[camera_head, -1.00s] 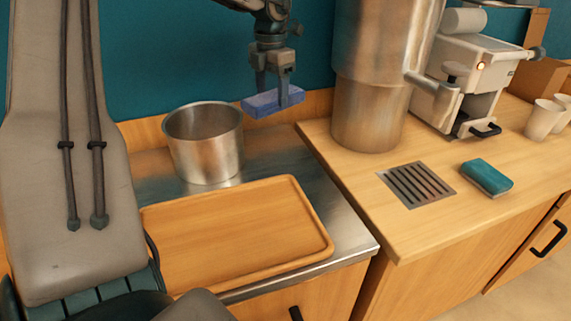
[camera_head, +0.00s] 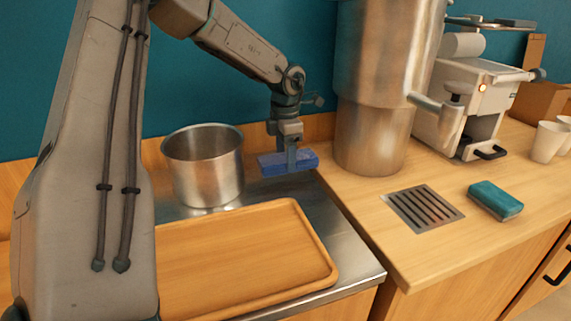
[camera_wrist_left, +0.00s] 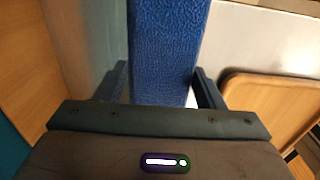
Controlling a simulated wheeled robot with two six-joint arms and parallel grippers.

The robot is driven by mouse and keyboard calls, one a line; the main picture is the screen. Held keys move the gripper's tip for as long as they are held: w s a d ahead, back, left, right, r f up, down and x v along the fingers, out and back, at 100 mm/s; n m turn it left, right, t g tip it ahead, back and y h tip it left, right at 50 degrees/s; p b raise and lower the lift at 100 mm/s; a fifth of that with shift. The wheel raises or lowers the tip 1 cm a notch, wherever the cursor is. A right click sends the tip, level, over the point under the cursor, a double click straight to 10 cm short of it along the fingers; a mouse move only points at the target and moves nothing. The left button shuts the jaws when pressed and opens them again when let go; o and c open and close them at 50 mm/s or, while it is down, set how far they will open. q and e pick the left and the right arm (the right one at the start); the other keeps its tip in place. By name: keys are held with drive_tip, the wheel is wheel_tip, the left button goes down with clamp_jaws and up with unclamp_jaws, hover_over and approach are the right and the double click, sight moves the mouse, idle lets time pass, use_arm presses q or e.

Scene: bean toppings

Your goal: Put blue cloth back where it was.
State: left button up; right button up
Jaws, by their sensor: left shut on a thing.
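The blue cloth (camera_head: 275,166) is a folded blue block with a rough, towel-like face. My left gripper (camera_head: 291,160) is shut on it and holds it above the steel counter top, between the steel pot and the tall metal cylinder. In the left wrist view the cloth (camera_wrist_left: 165,50) stands between the two fingers of my left gripper (camera_wrist_left: 162,85). The head view does not clearly show whether the cloth touches the counter. My right gripper is not in view.
A steel pot (camera_head: 204,180) stands left of the cloth. A wooden tray (camera_head: 240,258) lies in front. The metal cylinder (camera_head: 370,130) stands right of it on the wooden counter. A drain grille (camera_head: 423,207), a teal sponge (camera_head: 495,200), a white machine (camera_head: 475,90) and paper cups (camera_head: 549,140) are farther right.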

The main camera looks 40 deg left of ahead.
sight(285, 157)
use_arm(q)
wheel_tip(285, 157, down, 2)
drive_tip(key=shift+f, duration=0.6)
drive_tip(key=o, duration=1)
drive_tip(key=shift+f, duration=0.1)
drive_tip(key=shift+c, duration=0.2)
wheel_tip(285, 157, up, 12)
drive_tip(key=shift+r, duration=0.25)
